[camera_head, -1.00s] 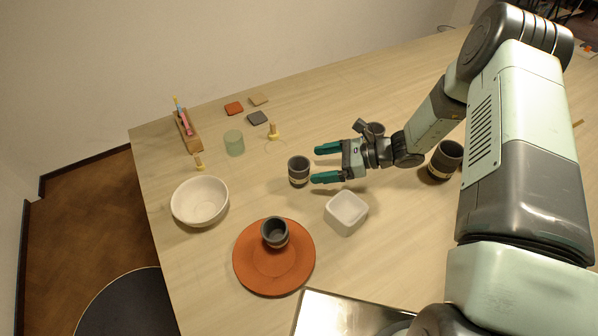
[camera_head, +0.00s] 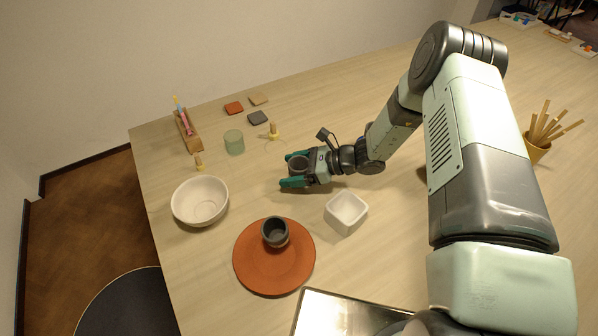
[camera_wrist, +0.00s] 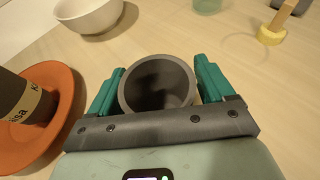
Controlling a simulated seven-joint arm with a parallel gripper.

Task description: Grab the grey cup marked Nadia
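A dark grey cup (camera_head: 298,165) stands upright on the table between the two green fingers of my gripper (camera_head: 287,170). In the wrist view I look down into this cup (camera_wrist: 158,86). The fingers stand on either side of it, with a narrow gap showing at the right one, and do not look closed on it. Any name on this cup is hidden. A second dark grey cup (camera_head: 275,232) stands on an orange plate (camera_head: 256,279). In the wrist view its pale band (camera_wrist: 38,106) shows letters ending in "isa".
A white square bowl (camera_head: 346,212) stands close to my gripper, toward the front. A white round bowl (camera_head: 200,201), a green glass (camera_head: 234,142) and a yellow-based wooden stamp (camera_head: 273,132) lie to the left. A pot of sticks (camera_head: 537,148) stands at the right.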

